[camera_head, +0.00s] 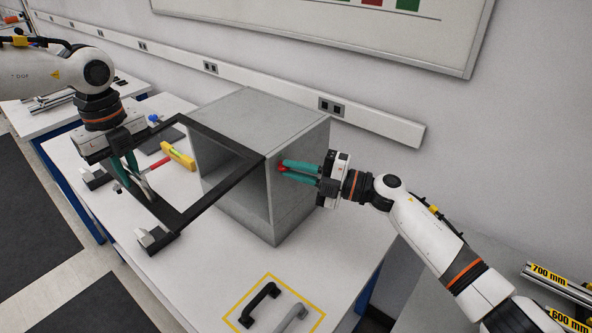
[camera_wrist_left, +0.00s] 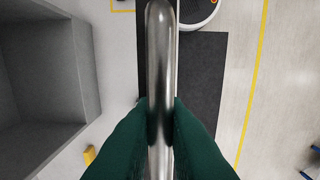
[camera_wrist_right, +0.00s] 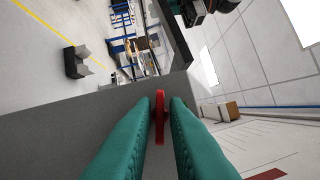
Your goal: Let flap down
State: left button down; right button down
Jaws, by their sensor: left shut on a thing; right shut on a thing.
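A grey box (camera_head: 296,195) stands on the white table with its open front to the left. The flap is a black frame (camera_head: 215,198) that sticks out from the upper front edge of the box, raised clear of the opening. My left gripper (camera_head: 143,184) is at the flap's outer edge, shut on a shiny metal handle bar (camera_wrist_left: 160,70). My right gripper (camera_head: 281,166) is at the right side of the box near its top front corner. It is shut on a small red part (camera_wrist_right: 159,118) there; what that part does cannot be told.
Two small grey blocks on black bases (camera_head: 155,239) stand near the table's left edge. A black handle (camera_head: 260,304) and a grey handle (camera_head: 289,318) lie within a yellow outline at the front. A wall rises behind.

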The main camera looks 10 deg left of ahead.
jog(key=shift+n+h, duration=0.8)
jog(key=shift+n, duration=1.3)
jog(key=c, duration=1.6)
grip_release()
jog(key=s+d, duration=0.1)
jog(key=d, duration=1.1)
jog(key=shift+r, duration=0.45)
